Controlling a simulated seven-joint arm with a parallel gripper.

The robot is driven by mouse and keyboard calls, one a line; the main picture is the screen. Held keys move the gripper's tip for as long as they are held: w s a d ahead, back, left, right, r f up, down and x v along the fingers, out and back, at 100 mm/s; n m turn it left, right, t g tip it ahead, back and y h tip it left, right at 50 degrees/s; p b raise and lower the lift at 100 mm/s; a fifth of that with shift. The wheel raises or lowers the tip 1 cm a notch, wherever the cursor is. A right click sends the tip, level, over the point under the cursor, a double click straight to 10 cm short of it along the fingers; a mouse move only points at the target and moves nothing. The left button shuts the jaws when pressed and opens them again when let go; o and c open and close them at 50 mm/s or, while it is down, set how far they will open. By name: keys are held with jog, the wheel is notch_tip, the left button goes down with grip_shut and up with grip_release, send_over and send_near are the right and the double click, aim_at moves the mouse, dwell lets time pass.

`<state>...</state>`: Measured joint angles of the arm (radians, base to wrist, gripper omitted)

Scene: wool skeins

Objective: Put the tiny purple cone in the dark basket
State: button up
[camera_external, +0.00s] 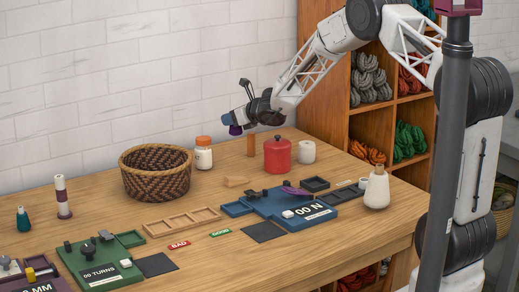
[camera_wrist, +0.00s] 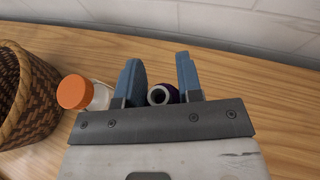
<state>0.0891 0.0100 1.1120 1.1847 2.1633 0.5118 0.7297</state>
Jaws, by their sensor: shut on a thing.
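The tiny purple cone (camera_external: 235,130) is held in my gripper (camera_external: 232,121), well above the back of the table. In the wrist view the purple cone (camera_wrist: 170,91) shows its pale ring-shaped end between the two blue fingers of my gripper (camera_wrist: 161,78); most of its body is hidden. The dark woven basket (camera_external: 150,187) stands on the table to the left of and below my gripper. In the wrist view the basket (camera_wrist: 30,105) is at the left edge, apart from the fingers. Its bottom is hidden.
A white jar with an orange lid (camera_external: 203,154) stands right of the basket. A red canister (camera_external: 278,157) and white cup (camera_external: 306,152) are further right. A wooden tray (camera_external: 181,222), blue device (camera_external: 300,218) and green device (camera_external: 97,266) lie in front. A striped spool (camera_external: 62,197) stands left.

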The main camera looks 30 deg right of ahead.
jog(key=w+d+f+m+t+h, duration=0.1)
jog(key=w+d+f+m+h, duration=0.2)
jog(key=w, duration=0.5)
jog(key=shift+d+m+h, duration=0.6)
jog(key=shift+d+h, duration=0.3)
jog(key=shift+d, duration=0.35)
jog(key=shift+w, duration=0.1)
notch_tip(320, 180, up, 6)
jog(key=s+a+r+n+y, duration=0.2)
jog(key=s+a+n+y, duration=0.15)
jog(key=s+a, duration=1.05)
jog(key=s+a+f+n+g+y, duration=0.1)
jog(key=s+a+n+y, duration=0.15)
jog(key=s, duration=0.95)
jog(key=s+a+f+n+g+y, duration=0.15)
jog(key=s+a, duration=0.25)
jog(key=s, duration=0.8)
jog(key=s+a+n+g+y, duration=0.2)
jog(key=s+a, duration=0.1)
jog(key=s, duration=0.9)
jog(key=shift+m+t, duration=0.25)
jog(key=shift+w+a+f, duration=0.1)
jog(key=shift+f, duration=2.3)
